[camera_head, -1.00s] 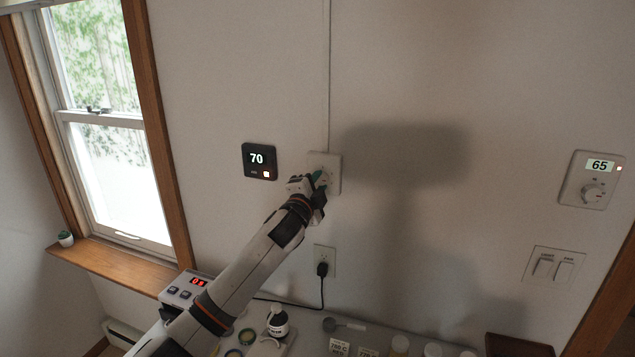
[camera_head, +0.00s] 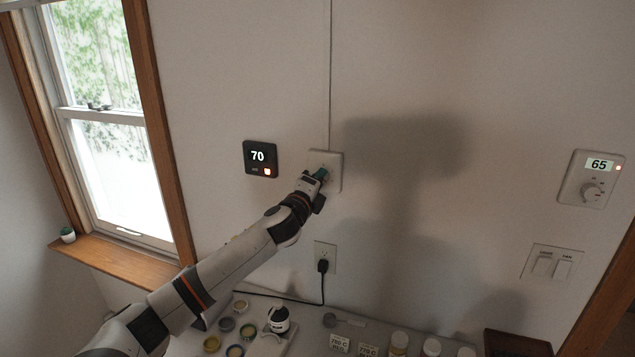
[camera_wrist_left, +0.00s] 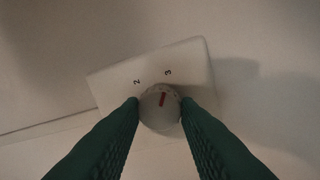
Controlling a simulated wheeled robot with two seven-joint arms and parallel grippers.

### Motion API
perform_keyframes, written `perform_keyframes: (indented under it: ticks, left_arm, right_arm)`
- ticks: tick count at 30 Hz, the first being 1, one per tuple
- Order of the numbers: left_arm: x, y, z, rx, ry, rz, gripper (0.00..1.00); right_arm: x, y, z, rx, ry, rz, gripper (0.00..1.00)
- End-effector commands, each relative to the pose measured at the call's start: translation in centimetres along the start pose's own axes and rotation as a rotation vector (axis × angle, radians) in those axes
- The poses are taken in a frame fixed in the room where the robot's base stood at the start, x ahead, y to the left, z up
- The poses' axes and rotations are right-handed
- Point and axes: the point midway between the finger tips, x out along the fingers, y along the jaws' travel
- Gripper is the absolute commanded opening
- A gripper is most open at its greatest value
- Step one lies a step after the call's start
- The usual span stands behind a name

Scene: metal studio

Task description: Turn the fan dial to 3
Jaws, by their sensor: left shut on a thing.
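The fan dial (camera_wrist_left: 160,112) is a round pale knob with a red mark, on a white wall plate (camera_wrist_left: 110,90) printed with 2 and 3. The red mark points up and slightly right, roughly toward the 3. In the head view the plate (camera_head: 333,163) is right of the dark thermostat, and my gripper mostly hides the knob. My left gripper (camera_head: 319,175) is shut on the dial, its two green fingers (camera_wrist_left: 160,105) on either side of the knob. My right gripper is not in view.
A dark thermostat (camera_head: 261,159) reading 70 is just left of the plate. An outlet with a plugged cord (camera_head: 323,266) is below. A thermostat reading 65 (camera_head: 590,179) and a switch plate (camera_head: 552,262) are far right. Jars (camera_head: 399,342) stand on the counter below.

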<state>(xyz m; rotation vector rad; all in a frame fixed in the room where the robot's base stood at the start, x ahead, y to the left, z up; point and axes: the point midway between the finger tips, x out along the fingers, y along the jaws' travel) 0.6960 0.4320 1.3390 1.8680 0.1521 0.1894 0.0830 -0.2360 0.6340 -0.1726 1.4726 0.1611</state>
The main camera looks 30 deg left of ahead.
Motion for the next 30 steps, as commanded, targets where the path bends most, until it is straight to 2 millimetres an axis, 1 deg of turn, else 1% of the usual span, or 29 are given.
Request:
perform_keyframes:
  ticks: [12,13,15,17,26,30]
  left_arm:
    - [-0.02,-0.11,0.05,0.012,-0.001,-0.002,0.06]
    - [-0.02,-0.11,0.05,0.012,-0.001,-0.002,0.31]
    - [-0.01,-0.10,0.04,0.012,-0.001,-0.001,0.42]
    - [-0.01,-0.08,0.03,0.011,-0.001,-0.001,0.51]
    - [-0.10,-0.06,0.01,0.010,0.000,0.000,0.51]
    - [-0.98,-0.23,-0.02,0.011,0.000,0.001,0.51]
  right_arm:
    - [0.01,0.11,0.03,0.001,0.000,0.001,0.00]
    - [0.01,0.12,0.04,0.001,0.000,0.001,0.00]
    - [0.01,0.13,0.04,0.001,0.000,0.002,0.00]
    - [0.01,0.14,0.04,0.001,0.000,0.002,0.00]
    - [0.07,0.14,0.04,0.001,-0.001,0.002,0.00]
    - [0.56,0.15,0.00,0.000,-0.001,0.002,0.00]
